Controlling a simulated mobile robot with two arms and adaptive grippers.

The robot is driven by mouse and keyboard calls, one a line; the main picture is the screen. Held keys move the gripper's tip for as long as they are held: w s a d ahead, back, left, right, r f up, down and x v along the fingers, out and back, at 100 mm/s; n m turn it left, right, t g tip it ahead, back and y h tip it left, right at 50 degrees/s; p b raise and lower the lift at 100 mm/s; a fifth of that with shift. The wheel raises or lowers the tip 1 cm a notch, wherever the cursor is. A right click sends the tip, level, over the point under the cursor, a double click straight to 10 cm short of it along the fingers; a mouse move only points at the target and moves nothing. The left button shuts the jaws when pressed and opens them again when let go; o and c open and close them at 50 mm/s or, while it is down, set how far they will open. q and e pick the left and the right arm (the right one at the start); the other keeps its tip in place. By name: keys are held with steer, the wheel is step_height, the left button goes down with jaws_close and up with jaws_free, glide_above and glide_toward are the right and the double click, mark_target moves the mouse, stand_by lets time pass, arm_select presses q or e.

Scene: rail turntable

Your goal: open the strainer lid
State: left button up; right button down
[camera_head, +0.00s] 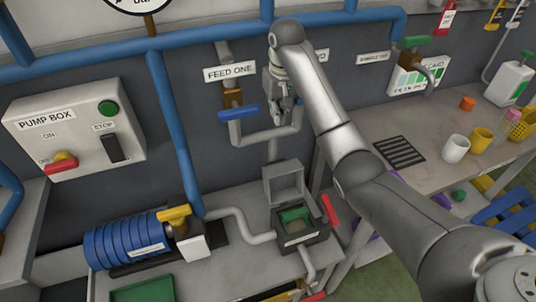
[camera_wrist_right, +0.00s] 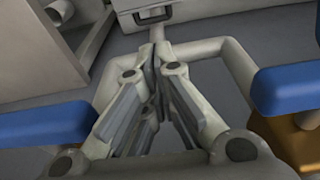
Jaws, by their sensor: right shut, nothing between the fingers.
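The strainer is a dark grey box (camera_head: 304,238) on the bench, with a green inside showing. Its grey lid (camera_head: 284,184) stands raised at the back of the box, so the top is open. My right gripper (camera_head: 285,112) is above and behind the lid, near the valve pipes and apart from the lid. In the right wrist view its fingers (camera_wrist_right: 155,58) are together and empty. A grey panel with a dark handle (camera_wrist_right: 153,16) shows beyond the fingertips; I cannot tell for sure that it is the lid. My left gripper is not in view.
A blue valve handle (camera_head: 238,112) under the FEED ONE label is close to my right gripper, with grey pipes (camera_head: 266,136) below. A red handle (camera_head: 329,210) stands beside the strainer. A blue ribbed cylinder (camera_head: 125,243) lies left. A cup (camera_head: 455,149) stands on the right bench.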

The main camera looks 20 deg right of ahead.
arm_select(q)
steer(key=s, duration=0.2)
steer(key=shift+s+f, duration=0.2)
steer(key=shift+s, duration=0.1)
arm_select(e)
step_height(320, 180, down, 19)
steer(key=w, duration=0.2)
steer(key=shift+w, duration=0.4)
arm_select(q)
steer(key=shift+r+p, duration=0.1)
steer(key=shift+p, duration=0.2)
arm_select(e)
steer(key=shift+a+r, duration=0.1)
